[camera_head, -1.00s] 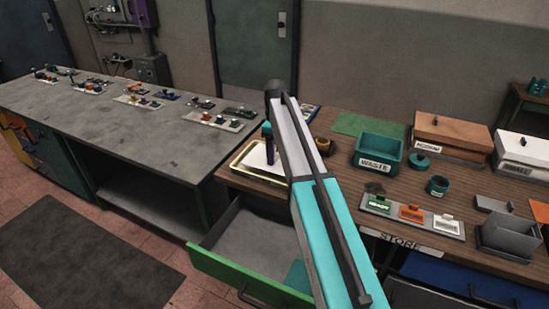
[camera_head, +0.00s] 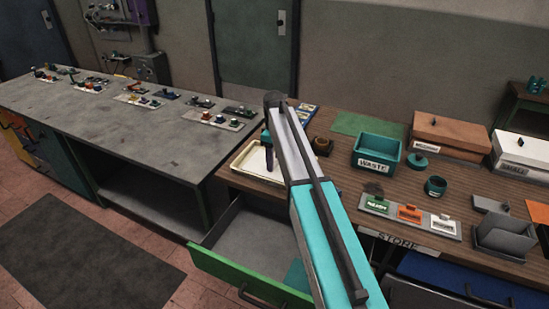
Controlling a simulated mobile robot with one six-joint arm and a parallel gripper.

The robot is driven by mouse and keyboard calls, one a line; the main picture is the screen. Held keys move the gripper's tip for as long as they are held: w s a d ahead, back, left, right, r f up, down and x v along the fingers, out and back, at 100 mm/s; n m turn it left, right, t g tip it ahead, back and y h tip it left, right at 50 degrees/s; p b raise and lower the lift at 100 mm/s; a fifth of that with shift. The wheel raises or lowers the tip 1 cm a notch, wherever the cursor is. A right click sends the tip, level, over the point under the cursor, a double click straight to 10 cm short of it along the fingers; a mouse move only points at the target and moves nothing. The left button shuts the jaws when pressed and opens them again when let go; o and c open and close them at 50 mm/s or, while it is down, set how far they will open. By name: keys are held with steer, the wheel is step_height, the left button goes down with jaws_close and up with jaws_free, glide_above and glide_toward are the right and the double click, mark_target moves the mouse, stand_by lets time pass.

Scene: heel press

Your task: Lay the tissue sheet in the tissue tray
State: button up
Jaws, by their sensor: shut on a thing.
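The tissue tray (camera_head: 236,166), shallow with a cream rim, sits at the left end of the wooden bench, partly behind my arm. My gripper (camera_head: 268,167) points down over the tray's right part and is shut on the tissue sheet (camera_head: 256,160). The sheet is a pale, flat patch within the tray's outline. Its edges are hard to tell from the tray floor, and my arm hides its right side. I cannot tell whether the sheet touches the floor of the tray.
An open green-fronted drawer (camera_head: 245,275) juts out below the tray. A teal waste bin (camera_head: 377,155), a small dark block (camera_head: 322,146) and a green mat (camera_head: 368,124) are to the right. A grey bench (camera_head: 130,120) with several small parts stands left, across a gap.

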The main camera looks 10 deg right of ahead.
mark_target(275, 162)
steer(key=shift+f, duration=0.15)
steer(key=o, duration=1)
step_height(275, 162, up, 12)
steer(key=b, duration=0.3)
steer(key=shift+s, duration=0.1)
stand_by(0.8)
